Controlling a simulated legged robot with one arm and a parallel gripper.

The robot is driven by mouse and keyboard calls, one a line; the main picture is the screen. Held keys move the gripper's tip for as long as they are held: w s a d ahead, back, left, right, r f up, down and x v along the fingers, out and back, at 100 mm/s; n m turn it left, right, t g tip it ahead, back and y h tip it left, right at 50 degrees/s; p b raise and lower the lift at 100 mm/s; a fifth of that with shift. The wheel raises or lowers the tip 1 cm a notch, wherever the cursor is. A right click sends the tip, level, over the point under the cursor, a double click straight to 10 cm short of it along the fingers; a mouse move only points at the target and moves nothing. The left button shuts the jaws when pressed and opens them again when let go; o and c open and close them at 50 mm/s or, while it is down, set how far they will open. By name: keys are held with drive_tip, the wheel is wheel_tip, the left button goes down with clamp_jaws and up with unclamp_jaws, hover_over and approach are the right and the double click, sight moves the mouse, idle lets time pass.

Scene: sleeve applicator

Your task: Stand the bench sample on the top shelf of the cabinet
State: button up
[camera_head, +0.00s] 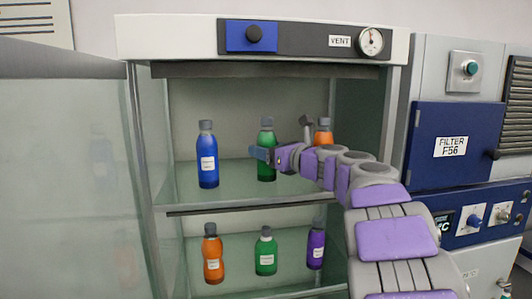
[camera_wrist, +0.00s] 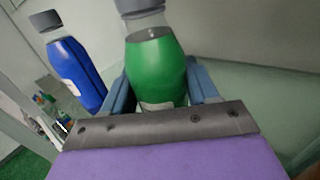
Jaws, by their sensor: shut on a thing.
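A green bottle (camera_head: 266,142) with a grey cap is upright inside the cabinet at the level of the top shelf (camera_head: 235,192). My gripper (camera_head: 262,154) reaches in from the right and is shut on this bottle. In the wrist view the green bottle (camera_wrist: 157,72) sits between the two blue fingers of my gripper (camera_wrist: 162,90), with part of its white label showing low down. Its base is hidden in the wrist view. I cannot tell for sure whether its base touches the shelf.
A blue bottle (camera_head: 207,160) stands left of the green one on the top shelf. An orange bottle (camera_head: 323,132) is partly hidden behind my arm. The lower shelf holds orange (camera_head: 212,258), green (camera_head: 265,256) and purple (camera_head: 316,248) bottles. A glass panel (camera_head: 65,190) is at the left.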

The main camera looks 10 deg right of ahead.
idle(0.3)
drive_tip(key=o, duration=1.3)
drive_tip(key=shift+f, duration=0.1)
drive_tip(key=shift+c, duration=0.2)
drive_tip(key=shift+s, duration=0.15)
drive_tip(key=v, duration=1.1)
drive_tip(key=shift+s+d+b, duration=0.25)
drive_tip(key=shift+d+b, duration=0.1)
drive_tip(key=shift+b, duration=0.05)
drive_tip(key=shift+a, duration=0.15)
